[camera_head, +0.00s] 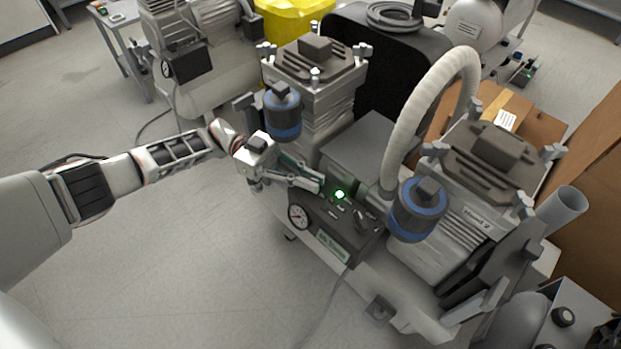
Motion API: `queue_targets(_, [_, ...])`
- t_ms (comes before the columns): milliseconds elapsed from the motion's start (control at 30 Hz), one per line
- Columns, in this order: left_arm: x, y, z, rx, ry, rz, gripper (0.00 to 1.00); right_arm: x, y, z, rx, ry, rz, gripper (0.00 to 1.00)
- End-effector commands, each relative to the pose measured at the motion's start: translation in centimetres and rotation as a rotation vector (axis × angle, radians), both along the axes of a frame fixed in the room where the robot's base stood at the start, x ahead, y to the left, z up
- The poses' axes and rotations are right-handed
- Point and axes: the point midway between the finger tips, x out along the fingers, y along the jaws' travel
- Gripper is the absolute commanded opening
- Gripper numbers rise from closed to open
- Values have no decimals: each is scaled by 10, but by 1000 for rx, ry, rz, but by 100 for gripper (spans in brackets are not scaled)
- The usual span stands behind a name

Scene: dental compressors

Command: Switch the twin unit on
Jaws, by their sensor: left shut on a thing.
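The twin unit (355,150) stands at the centre right, with two ribbed pump heads and a blue-banded filter on each. Its dark control box (335,225) faces the front and carries a round gauge (298,216), a green label and small controls. A green light (339,194) glows on top of the box. My left gripper (318,184) reaches in from the left, its fingertips at the box's upper left end, just left of the light. It is shut on a small part there, apparently the switch, which the fingers hide. My right gripper is not in view.
A white corrugated hose (425,105) arches over the unit. Another compressor (185,60) stands behind at the left, with a yellow bin (295,25) beside it. Cardboard boxes (510,115) stand at the right. The floor at the front left is clear.

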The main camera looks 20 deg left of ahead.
Motion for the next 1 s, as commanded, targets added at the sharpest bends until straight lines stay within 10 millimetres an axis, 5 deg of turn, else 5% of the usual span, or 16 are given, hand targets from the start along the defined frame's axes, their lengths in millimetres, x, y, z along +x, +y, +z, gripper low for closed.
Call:
queue_targets(533, [-1, -1, 0, -1, 1, -24, 0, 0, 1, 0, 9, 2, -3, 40])
queue_targets(600, [-1, -1, 0, -1, 1, -24, 26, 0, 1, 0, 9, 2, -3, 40])
queue_targets(1000, [0, -1, 0, -1, 0, -22, 26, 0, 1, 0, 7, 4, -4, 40])
